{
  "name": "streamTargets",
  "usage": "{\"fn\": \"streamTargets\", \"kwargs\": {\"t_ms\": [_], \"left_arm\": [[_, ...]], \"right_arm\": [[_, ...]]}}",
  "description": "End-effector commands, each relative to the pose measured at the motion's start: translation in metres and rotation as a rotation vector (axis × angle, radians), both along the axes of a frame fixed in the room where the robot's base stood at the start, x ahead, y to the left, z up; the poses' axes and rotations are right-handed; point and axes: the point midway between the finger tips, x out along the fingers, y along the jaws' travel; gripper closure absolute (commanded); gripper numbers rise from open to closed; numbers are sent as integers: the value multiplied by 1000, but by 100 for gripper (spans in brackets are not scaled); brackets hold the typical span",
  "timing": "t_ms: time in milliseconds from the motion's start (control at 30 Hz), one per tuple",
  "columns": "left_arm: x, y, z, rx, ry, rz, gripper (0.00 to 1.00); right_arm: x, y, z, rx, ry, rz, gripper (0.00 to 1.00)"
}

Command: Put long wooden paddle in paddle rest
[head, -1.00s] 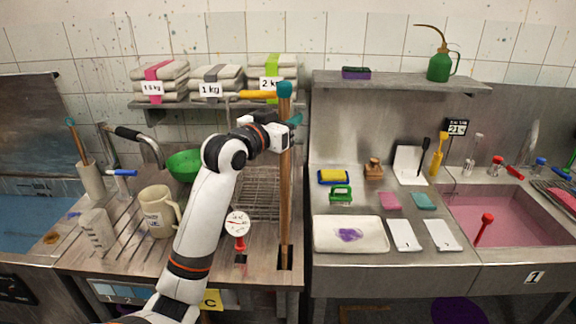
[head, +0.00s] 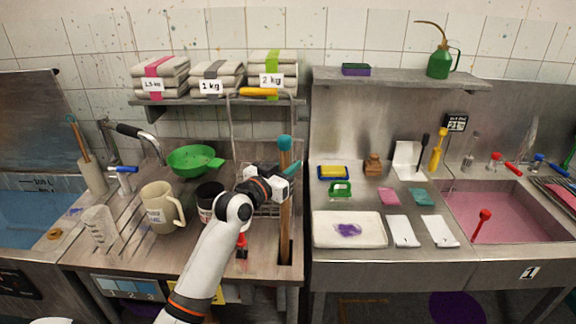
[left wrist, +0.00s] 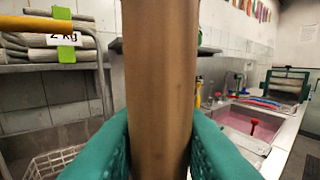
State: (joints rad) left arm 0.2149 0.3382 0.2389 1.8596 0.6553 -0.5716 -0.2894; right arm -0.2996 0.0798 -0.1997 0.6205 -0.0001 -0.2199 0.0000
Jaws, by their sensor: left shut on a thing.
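The long wooden paddle (head: 285,215) stands upright near the right edge of the left counter, with a teal end on top. Its lower end goes down into a dark square opening (head: 287,258) in the counter, which looks like the paddle rest; how deep it reaches is hidden. My left gripper (head: 287,177) is shut on the paddle's shaft, a little below the teal end. In the left wrist view, the brown shaft (left wrist: 160,70) runs between my teal fingers (left wrist: 158,150). My right gripper is out of view.
A dark cup (head: 209,196), a beige jug (head: 158,209) and a green bowl (head: 192,160) stand left of my arm. A wire rack is behind it. A shelf (head: 150,101) with folded cloths is above. The sink counter with a white tray (head: 349,229) lies right.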

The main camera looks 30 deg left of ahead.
Motion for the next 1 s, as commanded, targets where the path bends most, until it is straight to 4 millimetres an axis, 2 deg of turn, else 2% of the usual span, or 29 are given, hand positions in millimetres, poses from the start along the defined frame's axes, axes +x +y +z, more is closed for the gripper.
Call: {"fn": "streamTargets", "kwargs": {"t_ms": [133,167,267,300,667,767,1000], "left_arm": [[0,0,-2,1,-3,0,100],[0,0,-2,0,0,0,74],[0,0,-1,0,0,0,57],[0,0,-1,0,0,0,55],[-5,0,-1,0,-1,0,55],[-18,1,-2,2,-1,0,55],[-69,3,-5,4,1,0,55]], "right_arm": [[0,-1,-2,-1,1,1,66],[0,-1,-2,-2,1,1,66],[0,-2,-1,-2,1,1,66],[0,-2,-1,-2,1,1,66],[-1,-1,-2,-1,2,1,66],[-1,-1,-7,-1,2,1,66],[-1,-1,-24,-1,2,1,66]]}}
